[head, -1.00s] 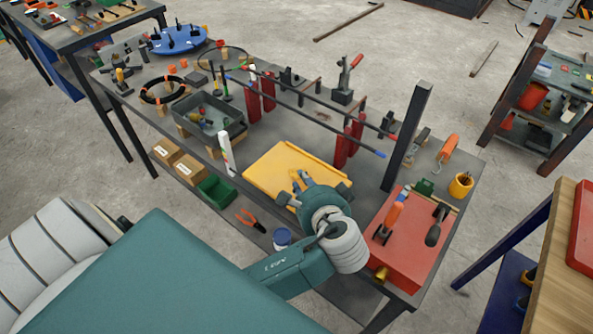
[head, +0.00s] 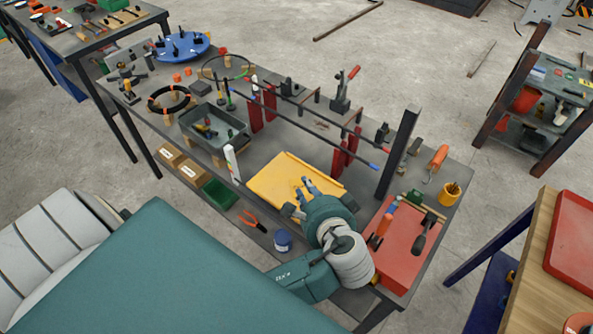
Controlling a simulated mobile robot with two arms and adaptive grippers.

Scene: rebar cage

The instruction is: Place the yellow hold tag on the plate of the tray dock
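A flat yellow tray-like panel (head: 276,182) with a raised far edge lies on the grey workbench, left of the red box. I cannot make out a separate yellow hold tag; anything yellow between the fingers blends with the panel. I cannot identify the tray dock's plate for certain. My gripper and wrist hide the panel's near right part. My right gripper is not in view.
A horizontal dark bar (head: 300,132) on red stands (head: 270,103) runs behind the panel. A dark upright post (head: 398,152) and a red box (head: 407,250) stand to the right. A grey bin (head: 240,143) and white marker-like post (head: 232,162) are left.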

